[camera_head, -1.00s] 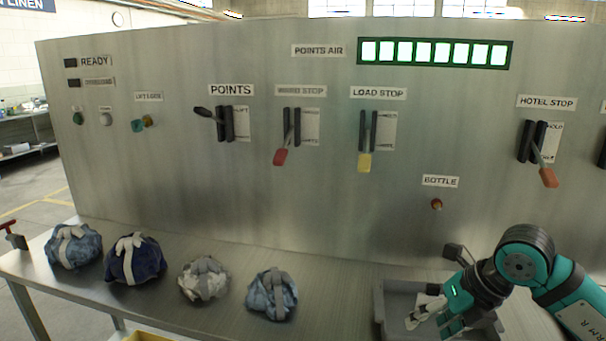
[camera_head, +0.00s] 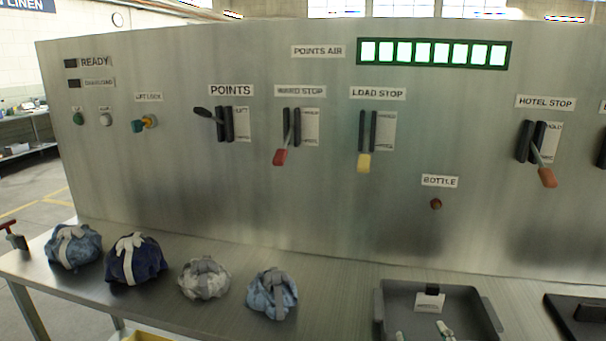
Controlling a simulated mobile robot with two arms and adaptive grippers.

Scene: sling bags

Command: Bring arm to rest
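Neither of my arms nor grippers shows in the head view now. Four-sided grey tray (camera_head: 389,297) stands on the steel table (camera_head: 225,322) at the lower right. A small label card (camera_head: 430,300) stands at its back wall, and small pale pieces (camera_head: 444,329) lie inside, cut off by the lower picture edge. Tied cloth bags sit in a row on the table: a light blue one (camera_head: 74,247), a dark navy one (camera_head: 135,260), a grey-white one (camera_head: 203,279) and a blue one with a grey strap (camera_head: 272,294).
A tall metal panel (camera_head: 250,190) rises behind the table. It carries the POINTS lever (camera_head: 204,112), a red-handled lever (camera_head: 280,157), a yellow-handled lever (camera_head: 364,163) and the hotel stop lever (camera_head: 547,177). A dark flat object (camera_head: 575,309) lies at the right edge.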

